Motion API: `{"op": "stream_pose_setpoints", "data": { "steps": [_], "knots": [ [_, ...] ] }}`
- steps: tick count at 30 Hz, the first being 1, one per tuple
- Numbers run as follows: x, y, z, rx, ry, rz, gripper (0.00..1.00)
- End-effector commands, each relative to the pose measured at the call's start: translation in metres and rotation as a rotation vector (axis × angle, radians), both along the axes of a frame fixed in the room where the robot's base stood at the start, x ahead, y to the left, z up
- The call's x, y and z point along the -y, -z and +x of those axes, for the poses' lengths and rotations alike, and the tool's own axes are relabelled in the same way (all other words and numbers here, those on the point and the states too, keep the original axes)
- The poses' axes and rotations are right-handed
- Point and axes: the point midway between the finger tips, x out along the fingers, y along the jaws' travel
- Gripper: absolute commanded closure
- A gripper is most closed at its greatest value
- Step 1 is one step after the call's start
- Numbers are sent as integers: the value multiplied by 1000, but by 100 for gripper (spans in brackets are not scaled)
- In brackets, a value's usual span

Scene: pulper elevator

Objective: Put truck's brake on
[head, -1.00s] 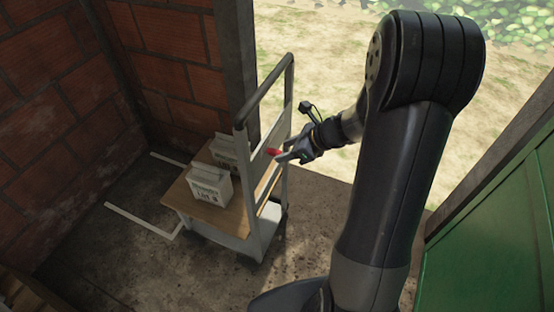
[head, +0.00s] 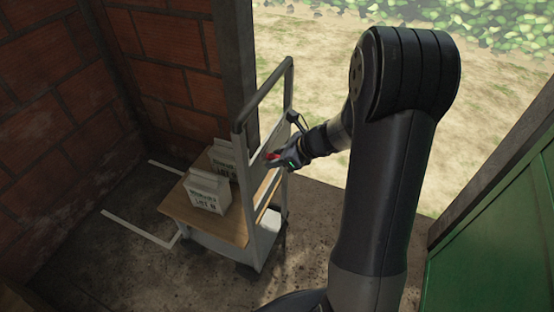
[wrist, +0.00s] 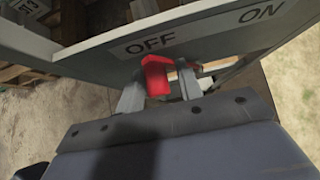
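The truck (head: 243,130) is a grey trolley with a wooden deck and an upright tubular handle frame. A red brake lever (wrist: 157,76) stands out from its grey panel, below the word OFF; ON is printed farther right. The lever also shows as a small red spot in the head view (head: 272,156). My gripper (wrist: 160,88) is at the panel, its fingers apart on either side of the lever. A narrow gap shows at the right finger; whether the left finger touches is unclear. The lever's base is partly hidden.
White printed boxes (head: 208,190) sit on the truck's wooden deck (head: 234,225). Brick walls (head: 60,110) enclose the left and back. White lines (head: 140,229) mark the floor around the truck. A green panel (head: 500,240) stands at the right. Open ground lies beyond the doorway.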

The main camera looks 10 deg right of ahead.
Motion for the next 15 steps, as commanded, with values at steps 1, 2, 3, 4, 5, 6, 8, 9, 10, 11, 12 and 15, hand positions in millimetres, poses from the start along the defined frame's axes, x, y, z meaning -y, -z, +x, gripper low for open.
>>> {"op": "stream_pose_setpoints", "data": {
  "steps": [1,2,3,4,5,6,8,9,10,11,12,15],
  "knots": [
    [-2,1,-2,-5,-6,2,75],
    [-2,1,-2,-6,-6,3,77],
    [-2,1,-2,-6,-7,3,81],
    [-2,2,-3,-7,-8,4,81],
    [-3,2,-3,-7,-8,4,81],
    [-3,2,-3,-7,-9,4,81],
    [-3,2,-4,-10,-9,5,82],
    [-3,2,-4,-10,-9,5,82],
    [-3,2,-3,-10,-10,5,82],
    [-2,1,-3,-10,-10,5,82],
    [-2,1,-2,-11,-11,5,82],
    [2,-3,2,-11,-10,4,82]
  ]
}}
